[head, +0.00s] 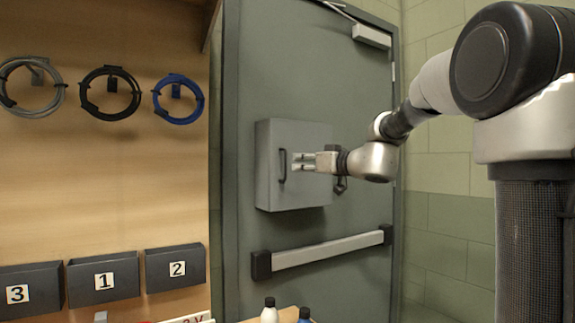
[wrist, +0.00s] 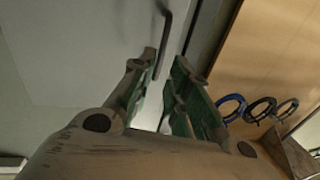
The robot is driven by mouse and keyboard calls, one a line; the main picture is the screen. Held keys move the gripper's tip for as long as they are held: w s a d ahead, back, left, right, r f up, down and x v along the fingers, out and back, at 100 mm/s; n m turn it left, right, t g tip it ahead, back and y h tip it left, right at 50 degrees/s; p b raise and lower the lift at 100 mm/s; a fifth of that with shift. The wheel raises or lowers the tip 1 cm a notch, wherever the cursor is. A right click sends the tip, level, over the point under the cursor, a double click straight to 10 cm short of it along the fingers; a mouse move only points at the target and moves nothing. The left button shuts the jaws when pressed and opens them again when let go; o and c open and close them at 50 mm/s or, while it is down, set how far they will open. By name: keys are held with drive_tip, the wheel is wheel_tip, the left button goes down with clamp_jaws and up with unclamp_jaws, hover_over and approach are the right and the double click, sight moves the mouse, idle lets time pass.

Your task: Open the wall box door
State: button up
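The wall box (head: 308,190) is a grey box mounted on a large grey-green door, and its front door looks shut. A dark vertical bar handle (head: 282,166) is on the left side of its front. My gripper (head: 296,161) is just right of the handle in the head view, with its two fingers apart. In the wrist view my gripper (wrist: 165,68) is open and empty, and the handle (wrist: 163,40) shows beyond the fingertips, near the left one. The box door's pale face (wrist: 75,50) fills the left. I cannot tell whether a fingertip touches the handle.
A push bar (head: 325,250) crosses the large door (head: 350,80) below the box. A wooden panel (head: 110,200) at left carries hanging cable coils (head: 110,93) and numbered bins (head: 103,278). Bottles (head: 269,311) stand at the bottom edge.

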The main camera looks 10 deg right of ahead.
sight(285, 177)
drive_tip(key=shift+n, duration=0.4)
drive_tip(key=x, duration=0.7)
drive_tip(key=shift+w+a+f, duration=0.15)
drive_tip(key=shift+w+a, duration=0.05)
drive_tip(key=shift+w, duration=0.15)
clamp_jaws()
